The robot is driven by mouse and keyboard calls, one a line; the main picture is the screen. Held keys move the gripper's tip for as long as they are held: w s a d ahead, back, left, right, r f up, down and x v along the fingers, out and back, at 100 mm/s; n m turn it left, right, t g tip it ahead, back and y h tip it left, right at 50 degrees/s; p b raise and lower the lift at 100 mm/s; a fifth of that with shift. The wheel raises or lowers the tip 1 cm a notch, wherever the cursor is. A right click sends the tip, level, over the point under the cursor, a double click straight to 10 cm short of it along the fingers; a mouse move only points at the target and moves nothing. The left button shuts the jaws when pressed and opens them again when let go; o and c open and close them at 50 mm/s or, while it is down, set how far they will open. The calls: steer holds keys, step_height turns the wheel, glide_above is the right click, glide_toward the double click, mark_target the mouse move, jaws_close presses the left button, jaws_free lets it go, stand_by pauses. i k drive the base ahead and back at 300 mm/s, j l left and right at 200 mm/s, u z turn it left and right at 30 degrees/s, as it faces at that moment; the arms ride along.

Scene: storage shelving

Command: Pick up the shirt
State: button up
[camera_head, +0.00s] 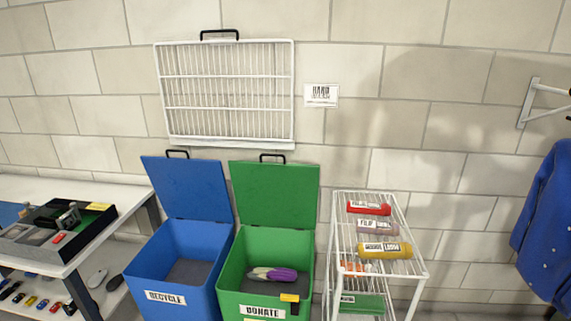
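A blue garment (547,225), which looks like the shirt, hangs at the right edge of the head view. Its right side is cut off by the frame. A white wall bracket (528,104) sticks out above it; how the garment is held up is not clear. My gripper is not in view.
A white wire rack (420,268) with several small items stands left of the garment. Open blue (165,251) and green (238,262) bins stand in the middle; the green one holds a purple and white item (273,274). A table (118,225) is at left.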

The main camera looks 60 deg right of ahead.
mark_target(383, 209)
steer(key=z, duration=1.7)
